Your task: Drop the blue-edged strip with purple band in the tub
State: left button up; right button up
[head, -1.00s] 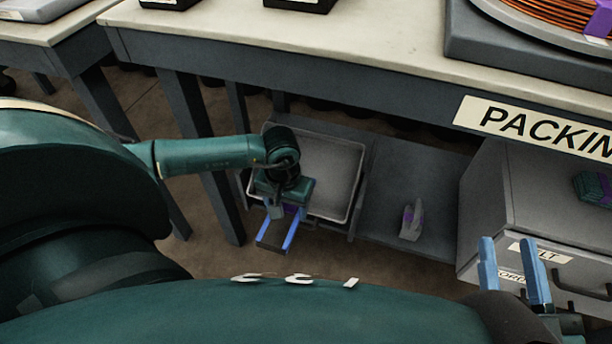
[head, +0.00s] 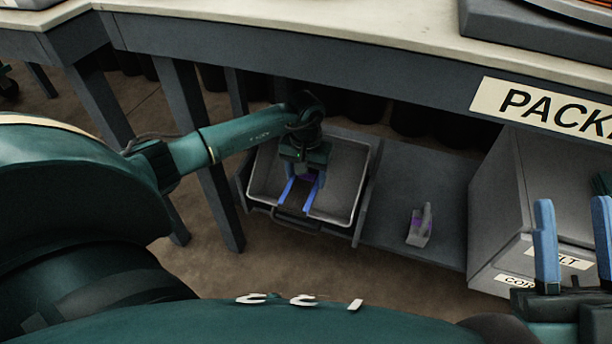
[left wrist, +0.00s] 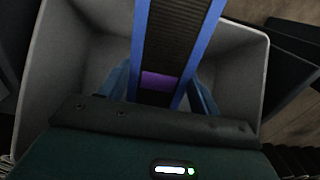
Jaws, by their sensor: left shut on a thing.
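My left gripper (head: 299,178) is shut on the blue-edged strip (left wrist: 170,35), a dark ribbed piece with blue long edges. Its purple band (left wrist: 159,82) lies between the fingers in the left wrist view. In the head view the strip's blue edges (head: 285,192) point down and toward me. The light grey tub (head: 345,180) is under the table, and the gripper and strip are over its opening. The tub's walls surround the strip in the left wrist view (left wrist: 62,75). I cannot tell how deep the strip is. My right gripper (head: 574,225) is open and empty at the right.
The table's front edge (head: 330,60) overhangs the tub. A grey drawer cabinet (head: 510,200) stands further right. A table leg (head: 213,175) is left of the tub.

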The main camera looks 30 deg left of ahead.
pick_arm(q)
jog(key=shift+f, duration=0.1)
jog(key=shift+f+b, duration=0.5)
jog(key=shift+b, duration=0.05)
jog(key=o, duration=0.7)
jog(key=shift+o, duration=1.5)
pick_arm(e)
jog(key=shift+s+r+n+y, duration=0.15)
jog(key=shift+r+n+y, duration=0.6)
jog(key=shift+n+y, duration=0.2)
